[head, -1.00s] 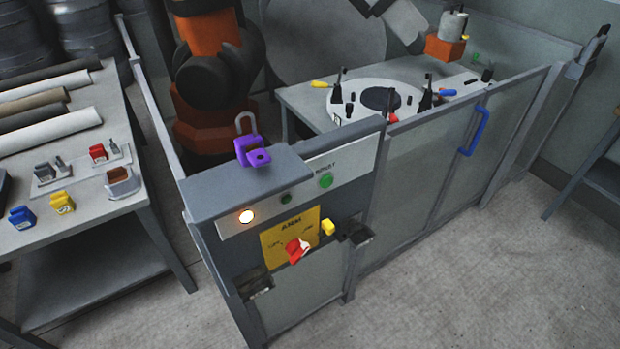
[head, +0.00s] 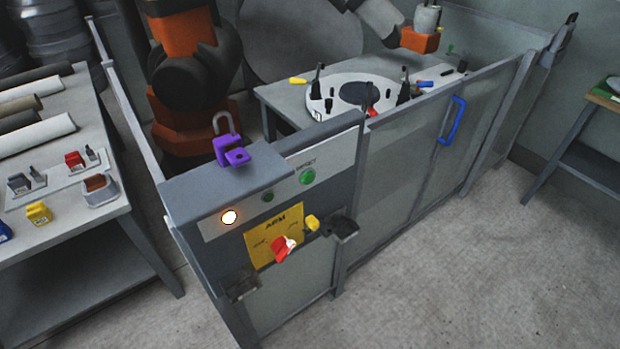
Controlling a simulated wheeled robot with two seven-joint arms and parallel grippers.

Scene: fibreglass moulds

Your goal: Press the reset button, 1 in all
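The reset button is a round green button (head: 307,177) on the pale upper strip of the grey control cabinet (head: 240,180). The word above it appears to read RESET. A smaller dark green button or lamp (head: 267,196) sits to its left. A lit white-orange lamp (head: 229,217) is at the left end of the strip. Below is a yellow plate (head: 262,245) marked ARM, with a red rotary handle (head: 282,250) and a small yellow piece (head: 312,223) at its right. Neither of my grippers shows, and nothing covers the green button.
A purple padlock (head: 230,152) stands on the cabinet top. Dark brackets (head: 342,226) stick out from the cabinet front. A fence with a blue handle (head: 452,120) runs right, with an orange robot arm (head: 185,40) behind. A cluttered table (head: 75,185) is left. The floor in front is clear.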

